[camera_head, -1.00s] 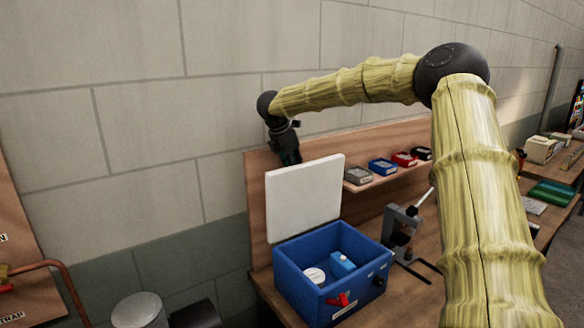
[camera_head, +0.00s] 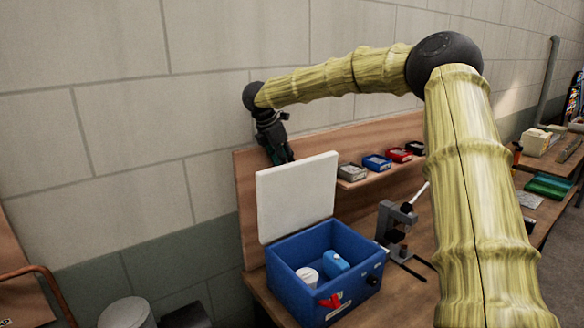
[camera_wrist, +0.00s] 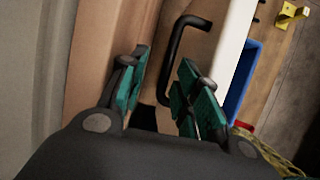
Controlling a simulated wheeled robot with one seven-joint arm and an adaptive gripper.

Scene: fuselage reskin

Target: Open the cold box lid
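The cold box (camera_head: 322,296) is a blue open-topped box on the bench, with its white lid (camera_head: 297,197) standing upright at its back edge. The lid is open, and a white tub (camera_head: 308,277) and a blue item (camera_head: 336,263) show inside. My gripper (camera_head: 280,155) is behind the lid's top edge, and its fingertips are partly hidden there. In the wrist view its teal fingers (camera_wrist: 163,70) are apart, with nothing clamped between them. A black handle (camera_wrist: 172,58) at the lid's outer side lies just beyond and between the fingers; contact cannot be told.
A wooden back panel (camera_head: 247,210) stands close behind the lid. A shelf to the right holds several small cases (camera_head: 377,163). A grey stand-like device (camera_head: 392,228) stands right of the box. A metal bin (camera_head: 127,314) is at lower left.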

